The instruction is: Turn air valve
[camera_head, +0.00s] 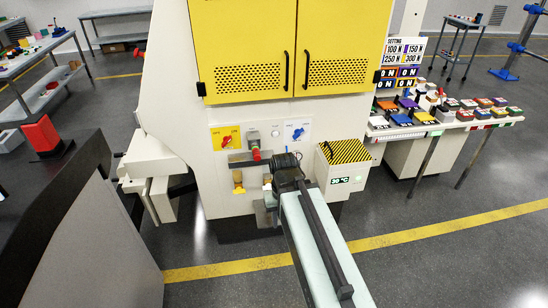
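The machine's front panel (210,178) carries two rotary handles. A red handle (226,140) sits on a yellow plate at the left, and a blue handle (297,133) sits on a white plate at the right. The lettering is too small to read, so I cannot tell which is the air valve. My gripper (272,170) is in front of the panel, below and left of the blue handle and apart from it in the picture. Its dark wrist hides the fingertips and part of the panel, so its opening does not show.
A grey and red fitting (255,153) and a yellow fitting (238,182) project near my gripper. Yellow doors (290,45) are above. A dark-topped counter (70,185) stands at the left.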

